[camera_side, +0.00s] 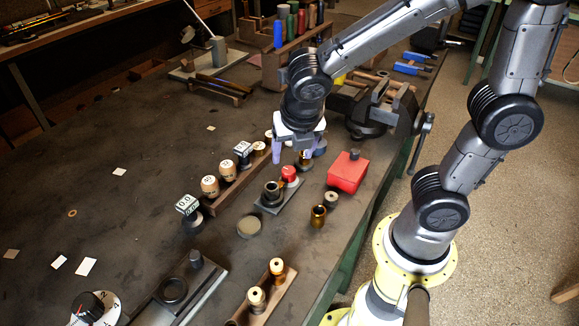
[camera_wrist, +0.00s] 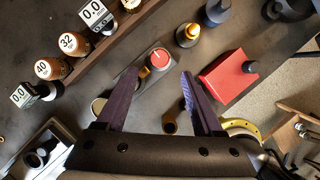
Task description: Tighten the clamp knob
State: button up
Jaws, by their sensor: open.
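A red knob (camera_side: 289,173) sits on one end of a small grey clamp block (camera_side: 285,196). A dark and brass sleeve (camera_side: 271,191) stands at the block's other end. In the wrist view the red knob (camera_wrist: 159,58) has a white mark on top and shows between and just beyond my fingertips. My gripper (camera_side: 291,152) is open, its purple fingers pointing down above and behind the knob in the side view. In the wrist view my gripper (camera_wrist: 162,74) is empty, and the left finger hides part of the block.
A red box with a black knob (camera_side: 348,171) stands right of the clamp block. A brass cylinder (camera_side: 318,216) and a small dark-topped piece (camera_side: 331,199) stand nearby. A wooden rack (camera_side: 234,185) with numbered knobs lies left. A vise (camera_side: 377,107) stands behind.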

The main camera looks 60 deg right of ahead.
aim_at(289, 170)
jog(key=x, duration=0.7)
jog(key=shift+f, duration=0.2)
grip_shut()
